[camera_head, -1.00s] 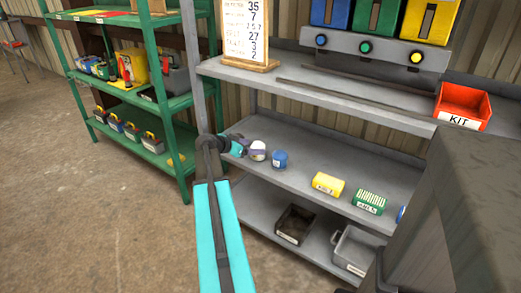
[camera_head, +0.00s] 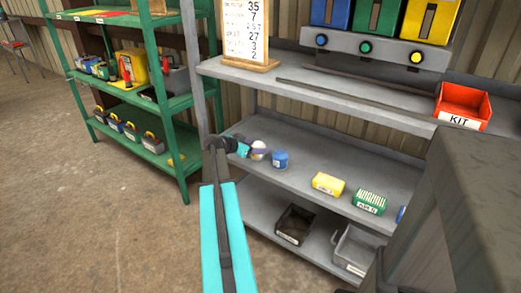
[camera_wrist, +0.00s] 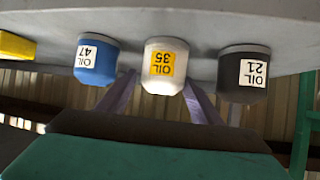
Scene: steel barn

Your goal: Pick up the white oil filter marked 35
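The white oil filter (camera_wrist: 165,60) carries a yellow label reading "OIL 35", upside down in the wrist view. It stands between a blue filter (camera_wrist: 96,62) marked 47 and a black filter (camera_wrist: 244,75) marked 21. My gripper (camera_wrist: 160,82) is open, with one purple finger on each side of the white filter; contact cannot be told. In the head view my gripper (camera_head: 258,150) partly covers the white filter (camera_head: 258,156) on the grey middle shelf. The blue filter (camera_head: 280,159) stands just to its right. The black one is not clearly visible there.
The upper shelf (camera_head: 330,98) overhangs the filters and holds a number board (camera_head: 246,33) and a red KIT bin (camera_head: 463,107). A green rack (camera_head: 160,105) stands at left.

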